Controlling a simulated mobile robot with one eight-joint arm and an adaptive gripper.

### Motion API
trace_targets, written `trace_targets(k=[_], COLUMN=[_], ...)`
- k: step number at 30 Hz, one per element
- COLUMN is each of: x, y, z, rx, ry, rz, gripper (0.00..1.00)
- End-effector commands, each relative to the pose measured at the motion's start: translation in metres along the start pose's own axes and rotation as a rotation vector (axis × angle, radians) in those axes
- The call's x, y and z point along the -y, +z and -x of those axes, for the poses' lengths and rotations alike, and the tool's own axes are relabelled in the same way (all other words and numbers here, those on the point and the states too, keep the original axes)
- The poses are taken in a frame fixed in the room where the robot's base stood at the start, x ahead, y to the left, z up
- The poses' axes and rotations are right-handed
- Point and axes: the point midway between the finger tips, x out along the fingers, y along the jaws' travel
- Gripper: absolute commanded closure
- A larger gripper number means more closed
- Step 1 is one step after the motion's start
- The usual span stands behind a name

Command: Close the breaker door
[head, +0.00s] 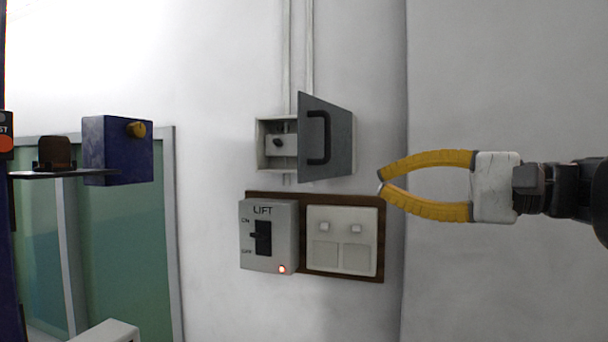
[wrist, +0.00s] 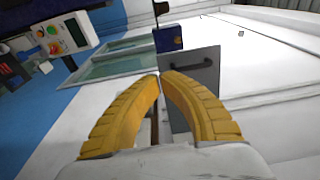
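The breaker door (head: 340,145) is a grey panel with a dark handle. It stands open from a pale wall box (head: 262,160), its free left edge swung out from the wall and its right edge towards the wall. Inside the uncovered left part of the box is a small switch. My gripper (head: 381,184) is to the right of the door in the head view, with its yellow curved fingers' tips together and nothing held. In the wrist view the door (wrist: 204,72) shows just beyond and right of the fingertips (wrist: 159,76); its lower part is hidden by a finger.
Below the box are a LIFT switch (head: 270,262) with a red light and a white switch plate (head: 342,258) on a brown board. A blue box with a yellow knob (head: 106,152) is at the left, before a green-paned frame (head: 110,230). The wall at right is bare.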

Motion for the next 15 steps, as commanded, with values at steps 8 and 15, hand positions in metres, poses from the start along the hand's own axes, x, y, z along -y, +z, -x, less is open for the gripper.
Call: trace_targets(k=[8, 15], x=[0.002, 0.001], y=[0.003, 0.002], z=[-0.061, -0.103], rx=[0.007, 0.003], ry=[0.002, 0.002], rz=[0.000, 0.000], gripper=[1.00, 1.00])
